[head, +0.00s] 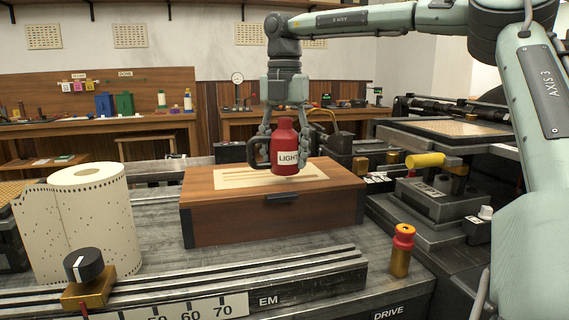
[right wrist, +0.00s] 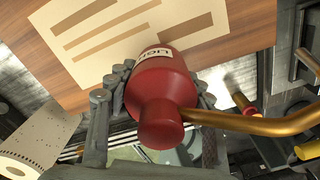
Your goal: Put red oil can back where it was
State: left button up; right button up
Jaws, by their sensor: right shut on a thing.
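The red oil can (head: 284,150) has a white label reading "LIGHT" and is upright above the wooden box (head: 325,199). A paper sheet with printed lines (head: 235,180) lies on the box lid. My right gripper (head: 286,150) comes down from above and is shut on the can's body. In the right wrist view the can (right wrist: 163,90) sits between the fingers, with its copper-coloured spout (right wrist: 245,124) reaching right. Whether the can's base touches the lid is hard to tell; it looks slightly raised. My left gripper is not in view.
A punched paper roll (head: 85,215) stands at left, behind a black knob (head: 84,265). A brass piece with a red top (head: 402,250) stands right of the box. A machine with a yellow cylinder (head: 426,160) fills the right.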

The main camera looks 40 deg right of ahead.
notch_tip(320, 180, down, 2)
jog(key=shift+f, duration=0.2)
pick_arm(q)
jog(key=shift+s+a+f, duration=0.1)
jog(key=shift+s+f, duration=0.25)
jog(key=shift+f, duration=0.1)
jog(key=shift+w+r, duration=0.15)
pick_arm(e)
jog(key=shift+f, duration=0.15)
jog(key=o, duration=1.3)
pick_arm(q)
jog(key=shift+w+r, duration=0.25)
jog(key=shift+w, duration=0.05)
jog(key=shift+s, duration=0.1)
